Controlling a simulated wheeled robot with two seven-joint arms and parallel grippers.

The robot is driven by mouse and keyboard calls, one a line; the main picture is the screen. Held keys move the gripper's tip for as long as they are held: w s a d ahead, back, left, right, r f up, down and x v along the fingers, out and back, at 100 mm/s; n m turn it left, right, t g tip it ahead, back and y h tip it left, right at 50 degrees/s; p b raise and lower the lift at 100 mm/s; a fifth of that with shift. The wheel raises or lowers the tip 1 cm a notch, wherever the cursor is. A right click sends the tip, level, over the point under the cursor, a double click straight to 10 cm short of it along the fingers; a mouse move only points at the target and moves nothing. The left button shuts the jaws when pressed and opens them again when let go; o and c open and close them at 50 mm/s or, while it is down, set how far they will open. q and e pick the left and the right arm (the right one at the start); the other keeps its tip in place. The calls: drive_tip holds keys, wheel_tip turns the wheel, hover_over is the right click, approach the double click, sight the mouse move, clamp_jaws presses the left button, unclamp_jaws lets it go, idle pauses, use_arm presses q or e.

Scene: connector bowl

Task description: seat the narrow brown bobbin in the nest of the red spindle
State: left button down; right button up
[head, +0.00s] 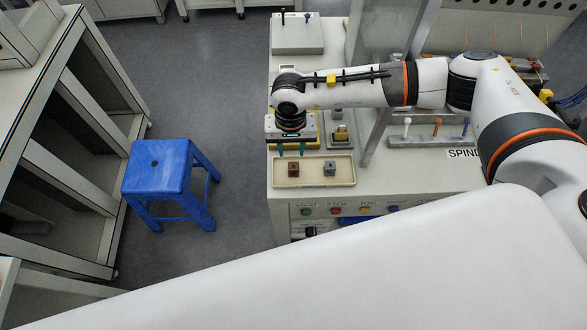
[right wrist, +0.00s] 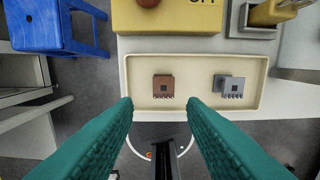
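The brown bobbin (head: 293,170) is a small block with a dark square hole, lying in the left half of a cream tray (head: 340,183). It also shows in the right wrist view (right wrist: 163,86). My right gripper (head: 291,150) is just behind the tray in the head view. In the right wrist view its teal fingers (right wrist: 161,104) are wide apart, with the bobbin in line with the gap and nothing held. I cannot make out the red spindle; a red part (head: 535,68) behind my right arm is too covered to tell. My left gripper is not in view.
A grey block (head: 329,168) lies in the tray's right half. A yellow box (right wrist: 185,18) stands behind the tray. Upright white, orange and blue handles (head: 437,127) stand on a grey base to the right. A blue stool (head: 158,166) is on the floor at left.

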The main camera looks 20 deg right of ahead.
drive_tip(key=b, duration=0.2)
hover_over(294, 166)
drive_tip(key=f, duration=0.4)
drive_tip(key=shift+a+f, duration=0.35)
drive_tip(key=shift+f, duration=0.05)
drive_tip(key=f, duration=0.1)
drive_tip(key=f+b, duration=0.1)
drive_tip(key=f, duration=0.1)
drive_tip(key=f+b, duration=0.1)
drive_tip(key=f, duration=0.1)
drive_tip(key=shift+d+f, duration=0.15)
drive_tip(key=shift+d, duration=0.15)
drive_tip(key=c, duration=0.7)
